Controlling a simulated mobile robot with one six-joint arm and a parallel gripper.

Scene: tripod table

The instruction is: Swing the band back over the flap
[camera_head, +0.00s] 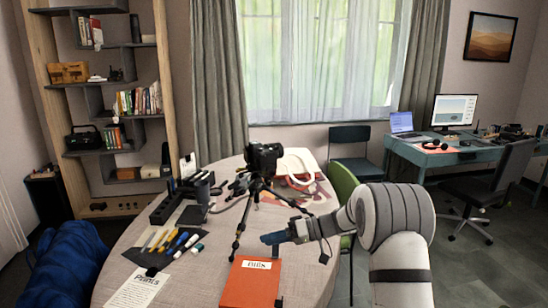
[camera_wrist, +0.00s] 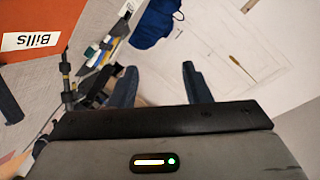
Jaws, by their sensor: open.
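An orange folder (camera_head: 245,287) with a white "Bills" label lies on the near part of the round table. Its corner and label also show at the upper left of the wrist view (camera_wrist: 65,12). My gripper (camera_head: 268,238) is beside the folder's far edge, close to the tripod. In the wrist view its two dark blue fingers (camera_wrist: 160,86) are apart with nothing between them. A small dark piece (camera_head: 276,250) shows at the folder's edge under the gripper. I cannot tell whether it is the band. The flap's edge is not clear.
A black camera on a tripod (camera_head: 264,160) stands just behind the gripper, its legs spread around it. Markers (camera_head: 180,240) on a dark sheet and a printed paper (camera_head: 138,291) lie to the left. A green chair (camera_head: 343,183) stands at the table's right.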

